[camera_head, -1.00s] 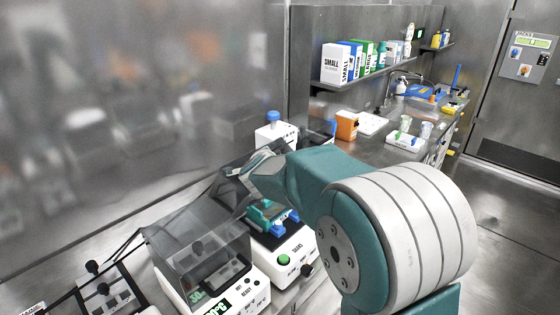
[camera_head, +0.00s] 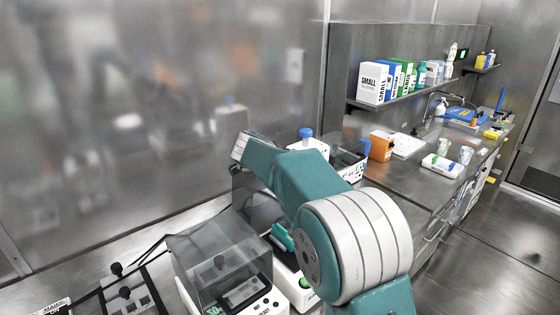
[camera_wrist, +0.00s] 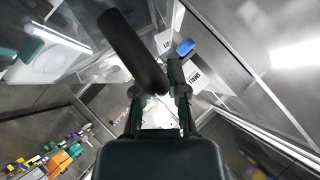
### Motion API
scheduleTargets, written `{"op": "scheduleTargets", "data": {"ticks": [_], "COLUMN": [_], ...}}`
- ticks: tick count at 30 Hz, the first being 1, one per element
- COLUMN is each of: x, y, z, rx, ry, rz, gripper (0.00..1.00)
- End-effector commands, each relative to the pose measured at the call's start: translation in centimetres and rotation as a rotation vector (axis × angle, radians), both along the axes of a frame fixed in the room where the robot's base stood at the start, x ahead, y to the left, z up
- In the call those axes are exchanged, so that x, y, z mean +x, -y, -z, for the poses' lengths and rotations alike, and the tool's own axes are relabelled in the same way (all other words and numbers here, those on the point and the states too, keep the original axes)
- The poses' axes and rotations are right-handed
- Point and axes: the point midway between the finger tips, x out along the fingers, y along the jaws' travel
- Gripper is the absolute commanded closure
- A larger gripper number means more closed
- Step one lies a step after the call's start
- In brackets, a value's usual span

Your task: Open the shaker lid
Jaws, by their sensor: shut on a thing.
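The shaker is a white machine (camera_head: 291,281), mostly hidden behind my arm in the head view, with part of its green button and teal rack showing. A dark smoky panel (camera_head: 258,207), apparently its lid, stands raised behind the arm; its exact angle is hard to tell. In the wrist view, a thick dark bar (camera_wrist: 130,48), which looks like the lid handle, lies slanted between the fingers. My gripper (camera_wrist: 158,90) is shut on this bar. The gripper's fingers are hidden in the head view.
A device with a clear smoky cover (camera_head: 215,255) stands left of the shaker. A blue-capped bottle (camera_head: 306,133) and an orange box (camera_head: 381,146) are behind and right. A dark rack device (camera_head: 125,298) is at front left. The wall is close on the left.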

Motion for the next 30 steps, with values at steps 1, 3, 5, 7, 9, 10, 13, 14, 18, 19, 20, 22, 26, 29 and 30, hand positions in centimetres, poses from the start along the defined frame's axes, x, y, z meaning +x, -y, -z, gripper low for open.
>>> {"op": "scheduleTargets", "data": {"ticks": [1, 3, 5, 7, 9, 10, 13, 14, 18, 19, 20, 22, 26, 29, 30], "x": [0.5, 1.0, 1.3, 1.7, 2.0, 2.1, 2.4, 2.5, 2.7, 2.7, 2.8, 2.8, 2.8, 2.8, 2.8], "y": [-0.2, -0.5, -0.7, -1.0, -1.2, -1.3, -1.5, -1.5, -1.6, -1.6, -1.7, -1.7, -1.6, -1.6, -1.6], "z": [-0.1, 0.0, 0.0, 0.1, 0.1, 0.2, 0.2, 0.2, 0.2, 0.2, 0.2, 0.2, 0.1, 0.1, 0.1], "rx": [-0.01, -0.026, -0.037, -0.05, -0.06, -0.065, -0.075, -0.076, -0.085, -0.086, -0.086, -0.086, -0.086, -0.087, -0.087], "ry": [-0.01, -0.031, -0.047, -0.063, -0.076, -0.082, -0.096, -0.098, -0.109, -0.109, -0.11, -0.11, -0.11, -0.108, -0.108], "rz": [0.002, 0.001, 0.001, 0.002, 0.002, 0.001, 0.001, 0.001, 0.002, 0.001, 0.002, 0.002, 0.002, 0.002, 0.002], "gripper": [1.0, 1.0, 1.0, 1.0, 1.0, 1.0, 1.0, 1.0, 1.0, 1.0, 1.0, 1.0, 1.0, 1.0, 1.0]}}
